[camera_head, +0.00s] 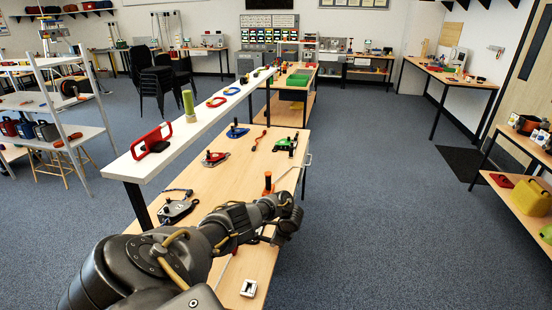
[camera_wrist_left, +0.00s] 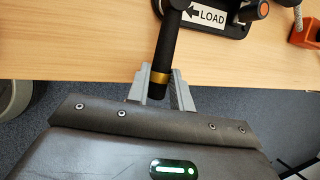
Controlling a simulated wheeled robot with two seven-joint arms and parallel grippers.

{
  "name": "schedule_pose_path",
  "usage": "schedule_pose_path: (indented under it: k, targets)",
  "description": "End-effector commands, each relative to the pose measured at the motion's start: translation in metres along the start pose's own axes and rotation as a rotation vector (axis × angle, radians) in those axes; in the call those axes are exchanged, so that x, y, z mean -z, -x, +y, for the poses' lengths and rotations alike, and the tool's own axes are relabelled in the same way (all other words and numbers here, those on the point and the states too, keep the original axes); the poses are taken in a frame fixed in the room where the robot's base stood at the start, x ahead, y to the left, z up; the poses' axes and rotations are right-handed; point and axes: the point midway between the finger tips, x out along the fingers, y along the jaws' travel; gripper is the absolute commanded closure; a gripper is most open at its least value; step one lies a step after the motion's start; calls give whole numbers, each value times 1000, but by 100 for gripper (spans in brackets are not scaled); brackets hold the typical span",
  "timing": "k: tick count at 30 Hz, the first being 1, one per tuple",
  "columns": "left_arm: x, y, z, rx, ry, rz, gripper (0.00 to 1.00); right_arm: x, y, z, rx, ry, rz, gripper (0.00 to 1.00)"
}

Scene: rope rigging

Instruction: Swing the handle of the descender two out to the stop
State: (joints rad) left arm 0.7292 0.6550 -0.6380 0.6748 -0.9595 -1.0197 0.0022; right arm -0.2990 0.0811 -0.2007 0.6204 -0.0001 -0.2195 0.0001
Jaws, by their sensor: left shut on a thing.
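In the left wrist view a black descender plate (camera_wrist_left: 218,22) with a white LOAD arrow label lies at the top on the wooden bench. Its black handle (camera_wrist_left: 164,48), with a brass band, reaches down past the bench edge. My left gripper (camera_wrist_left: 161,88) is shut on the handle's end, one grey finger on each side. In the head view my left arm comes from lower left, and its wrist covers that descender and the fingertips. My right gripper is not in view.
Other devices stand on the bench (camera_head: 228,187): a grey one (camera_head: 178,207), a red one (camera_head: 214,158), a blue one (camera_head: 237,131) and a green one (camera_head: 285,144). A white raised shelf (camera_head: 190,130) runs along the left.

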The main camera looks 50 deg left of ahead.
Motion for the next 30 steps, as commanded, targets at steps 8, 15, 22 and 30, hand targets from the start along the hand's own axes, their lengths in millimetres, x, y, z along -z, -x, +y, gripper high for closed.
schedule_pose_path:
  k: [8, 15, 22, 30]
  targets:
    - [-1, 0, -1, 1, -1, -1, 57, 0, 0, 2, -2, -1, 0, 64]
    - [0, 0, 0, 1, -2, -1, 56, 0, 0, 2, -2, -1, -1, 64]
    - [-1, 21, -1, 2, -2, 2, 56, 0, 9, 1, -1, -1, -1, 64]
    - [-1, 76, -2, 2, -3, 2, 56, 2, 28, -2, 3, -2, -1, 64]
